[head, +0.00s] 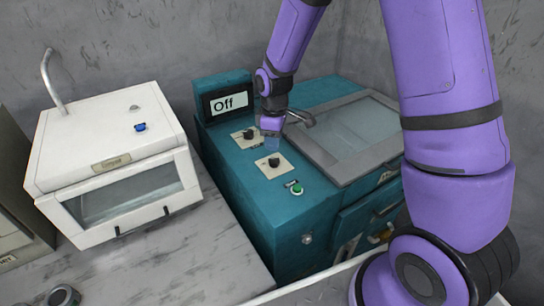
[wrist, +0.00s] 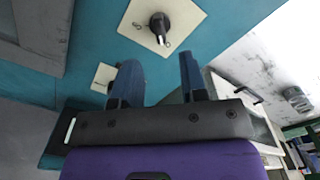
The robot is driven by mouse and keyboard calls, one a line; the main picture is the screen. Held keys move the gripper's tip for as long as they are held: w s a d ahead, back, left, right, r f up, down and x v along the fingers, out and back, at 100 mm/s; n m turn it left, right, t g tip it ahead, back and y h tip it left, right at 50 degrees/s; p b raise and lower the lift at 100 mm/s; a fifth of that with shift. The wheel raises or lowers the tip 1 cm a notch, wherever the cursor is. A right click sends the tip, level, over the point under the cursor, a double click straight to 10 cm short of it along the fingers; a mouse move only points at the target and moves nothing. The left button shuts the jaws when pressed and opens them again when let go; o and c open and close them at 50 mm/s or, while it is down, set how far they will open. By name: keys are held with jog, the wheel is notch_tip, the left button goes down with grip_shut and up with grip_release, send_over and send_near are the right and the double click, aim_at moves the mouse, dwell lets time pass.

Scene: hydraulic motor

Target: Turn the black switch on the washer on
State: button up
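The teal washer (head: 240,185) has a display (head: 229,102) reading "Off". Two black switches sit on pale square plates on its top. The nearer black switch (head: 274,162) also shows whole in the wrist view (wrist: 158,22), ahead of the fingertips. The farther black switch (head: 249,134) is beside my gripper; in the wrist view its plate (wrist: 103,76) is partly hidden by a finger. My gripper (head: 270,130) is above the washer top; in the wrist view (wrist: 158,62) its two blue fingers are apart with nothing between them. I see no contact with either switch.
A grey-framed lid (head: 345,135) and a metal spout (head: 301,117) are close right of my gripper. A white box machine (head: 110,150) stands left on the grey counter (head: 190,245).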

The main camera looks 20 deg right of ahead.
aim_at(274, 158)
notch_tip(274, 158, down, 7)
jog(key=shift+f, duration=0.1)
dwell(0.3)
grip_shut()
